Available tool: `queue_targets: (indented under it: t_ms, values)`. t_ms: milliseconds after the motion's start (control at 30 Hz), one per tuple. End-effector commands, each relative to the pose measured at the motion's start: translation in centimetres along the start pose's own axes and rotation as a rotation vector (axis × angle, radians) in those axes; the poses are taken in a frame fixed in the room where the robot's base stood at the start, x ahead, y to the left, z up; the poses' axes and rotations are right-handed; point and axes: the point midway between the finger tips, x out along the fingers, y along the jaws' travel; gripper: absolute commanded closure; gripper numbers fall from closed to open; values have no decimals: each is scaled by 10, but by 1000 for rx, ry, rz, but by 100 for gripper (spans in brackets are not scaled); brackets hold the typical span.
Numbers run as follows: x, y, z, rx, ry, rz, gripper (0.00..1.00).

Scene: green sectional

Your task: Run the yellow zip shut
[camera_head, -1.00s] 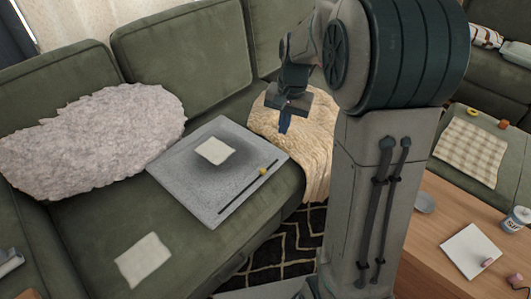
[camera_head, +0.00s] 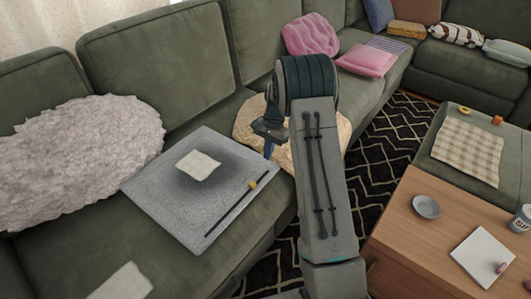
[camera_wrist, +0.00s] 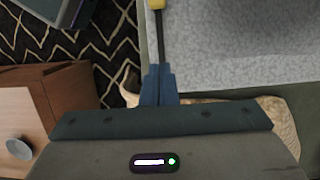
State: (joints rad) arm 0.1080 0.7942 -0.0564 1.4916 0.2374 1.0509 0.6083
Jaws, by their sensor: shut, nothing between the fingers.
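A grey speckled board (camera_head: 165,205) lies on the green sofa seat. A thin dark zip track (camera_head: 229,210) runs along its near right side. The yellow zip pull (camera_head: 252,185) sits close to the track's upper right end. The pull (camera_wrist: 156,4) and part of the track (camera_wrist: 159,40) also show at the top of the wrist view. My gripper (camera_head: 268,152) is over the board's right corner, a little beyond that end of the track. Its blue fingers (camera_wrist: 158,72) are together and empty, apart from the pull. I cannot tell their exact height above the board.
A pale cloth square (camera_head: 198,166) lies on the board. A fluffy cushion (camera_head: 80,155) is to its left, and a cream throw (camera_head: 244,128) lies behind my arm. A wooden table (camera_head: 405,235) stands at right across the patterned rug (camera_head: 375,150).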

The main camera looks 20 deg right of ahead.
Motion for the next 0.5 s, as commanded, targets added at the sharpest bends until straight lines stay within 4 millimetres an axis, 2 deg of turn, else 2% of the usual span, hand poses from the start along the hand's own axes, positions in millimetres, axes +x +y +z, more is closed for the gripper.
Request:
queue_targets:
  t_ms: [33, 300, 500]
  values:
    - [15, 0, 0, 0, -4, 3, 100]
    - [72, 0, 2, -4, -3, 3, 100]
    - [75, -1, 30, -7, 0, 2, 100]
